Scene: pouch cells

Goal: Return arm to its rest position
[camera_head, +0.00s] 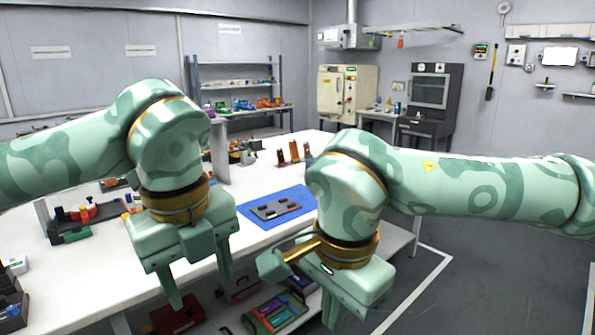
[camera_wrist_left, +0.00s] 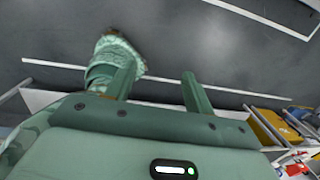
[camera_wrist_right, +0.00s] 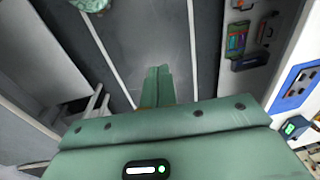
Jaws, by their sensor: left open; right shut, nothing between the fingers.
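My left arm (camera_head: 60,150) comes in from the left and is bent at the wrist. My left gripper (camera_head: 197,282) points down with its two fingers wide apart and nothing between them; its fingers also show apart in the left wrist view (camera_wrist_left: 155,80). My right arm (camera_head: 480,188) comes in from the right. My right gripper (camera_head: 332,318) hangs beyond the table's front edge, fingers down. In the right wrist view its fingers (camera_wrist_right: 157,72) are together with nothing held. Both grippers are apart from any object.
The white table (camera_head: 90,285) carries a blue mat (camera_head: 262,222) with a grey tray (camera_head: 273,209) of dark pieces, behind and between my grippers. Coloured bins (camera_head: 275,313) sit on a lower shelf. Dark grey floor (camera_head: 480,280) is free at the right. Shelves and cabinets stand far behind.

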